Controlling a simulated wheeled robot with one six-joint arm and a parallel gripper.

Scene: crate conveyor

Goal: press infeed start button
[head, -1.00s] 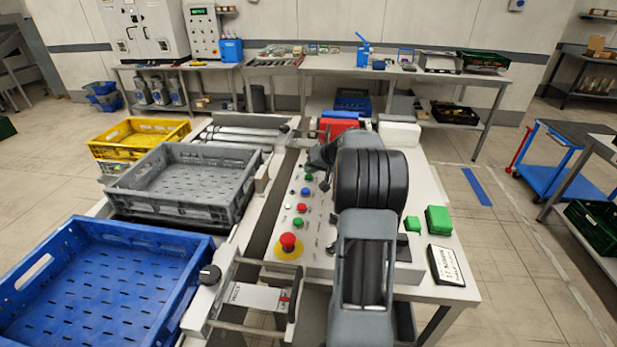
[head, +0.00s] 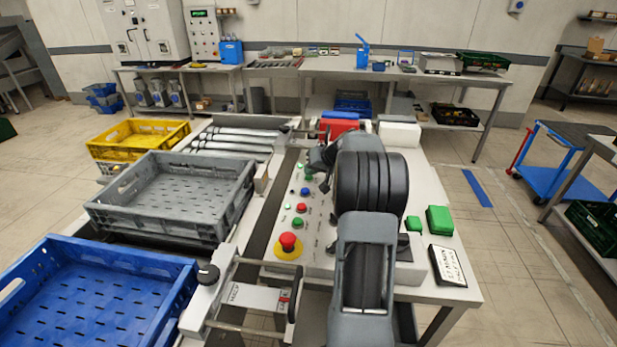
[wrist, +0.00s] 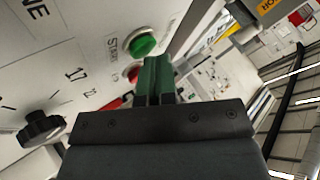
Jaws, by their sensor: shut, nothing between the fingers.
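The control panel (head: 318,230) stands beside the conveyor, with a column of green, blue and red buttons and a red emergency stop (head: 288,242) on a yellow base. In the wrist view, a green button (wrist: 143,44) sits in a pale ring, beside lettering that seems to read START. A red button (wrist: 133,73) is partly hidden behind my fingers. My gripper (wrist: 156,62) is shut and empty, its dark green fingertips close to both buttons. I cannot tell whether they touch. In the head view my arm hides part of the panel and the fingertips are hard to make out.
A grey crate (head: 155,218) and a blue crate (head: 92,256) are on the conveyor, left of the panel. A yellow crate (head: 108,139) is farther back. A black knob (wrist: 40,128) projects from the panel. Green boxes (head: 440,219) lie right of my arm.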

